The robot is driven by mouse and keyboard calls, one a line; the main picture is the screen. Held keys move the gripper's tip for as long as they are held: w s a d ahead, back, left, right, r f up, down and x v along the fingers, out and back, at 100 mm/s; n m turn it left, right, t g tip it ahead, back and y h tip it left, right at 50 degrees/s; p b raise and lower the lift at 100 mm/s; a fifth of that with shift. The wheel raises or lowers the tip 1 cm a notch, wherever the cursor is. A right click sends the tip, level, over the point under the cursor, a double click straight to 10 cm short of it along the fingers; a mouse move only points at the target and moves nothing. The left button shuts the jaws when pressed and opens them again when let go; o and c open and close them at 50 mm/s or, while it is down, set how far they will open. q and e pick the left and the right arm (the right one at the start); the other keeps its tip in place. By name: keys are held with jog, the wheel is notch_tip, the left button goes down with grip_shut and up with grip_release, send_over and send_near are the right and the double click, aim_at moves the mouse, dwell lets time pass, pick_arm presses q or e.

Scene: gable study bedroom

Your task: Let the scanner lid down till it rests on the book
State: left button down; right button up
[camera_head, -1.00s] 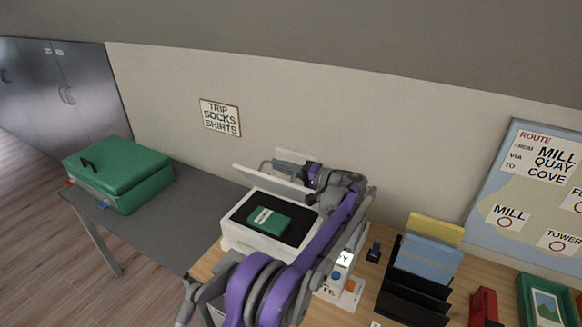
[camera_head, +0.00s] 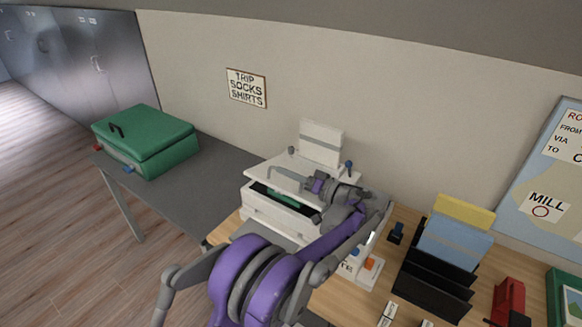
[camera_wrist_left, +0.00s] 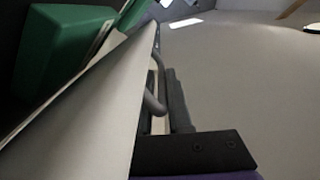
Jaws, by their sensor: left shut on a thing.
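The white scanner (camera_head: 282,226) stands on the wooden desk, with its lid (camera_head: 287,172) tilted partly down over the bed. The green book (camera_head: 284,199) lies on the bed and shows through the gap under the lid; the lid hides most of it. In the left wrist view the lid (camera_wrist_left: 85,118) is a pale slanted sheet, with the green book (camera_wrist_left: 58,52) beyond its edge, apart from it. My left gripper (camera_head: 317,186) is shut on the lid's grey handle, which also shows in the left wrist view (camera_wrist_left: 155,92). My right gripper is out of view.
A white upright panel (camera_head: 320,142) stands behind the lid. A black file rack (camera_head: 434,280) and a red object (camera_head: 508,299) stand at right. A green case (camera_head: 148,140) sits on the grey table (camera_head: 205,182) at left.

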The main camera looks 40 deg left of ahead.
pick_arm(q)
jog(key=shift+s+f+n, duration=0.25)
jog(key=shift+f+n, duration=0.05)
jog(key=shift+f, duration=0.05)
jog(key=c, duration=1.2)
grip_release()
jog(key=shift+o, duration=1.4)
jog(key=shift+s+r, duration=0.1)
jog(key=shift+s, duration=0.05)
jog(key=shift+d, duration=0.1)
jog(key=d, duration=1)
jog(key=shift+w+d, duration=0.35)
jog(key=shift+w, duration=0.05)
